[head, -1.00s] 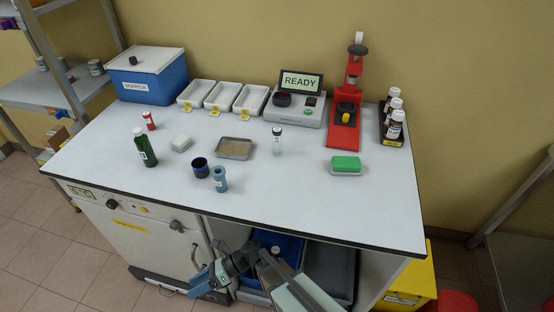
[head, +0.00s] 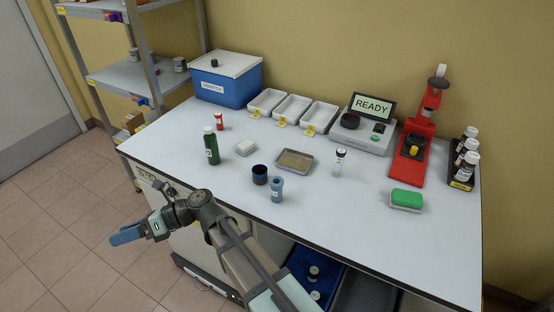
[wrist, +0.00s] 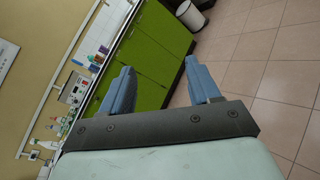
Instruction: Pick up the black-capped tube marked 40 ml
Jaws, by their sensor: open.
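The tube cannot be made out in the wrist view.
A blue cup (head: 260,174), a blue-grey holder (head: 277,189), a green bottle (head: 211,147) and a metal tray (head: 295,159) stand left of the tube. A green-topped block (head: 406,199) and red press (head: 412,155) are right. The bench (head: 350,235) is clear in front.

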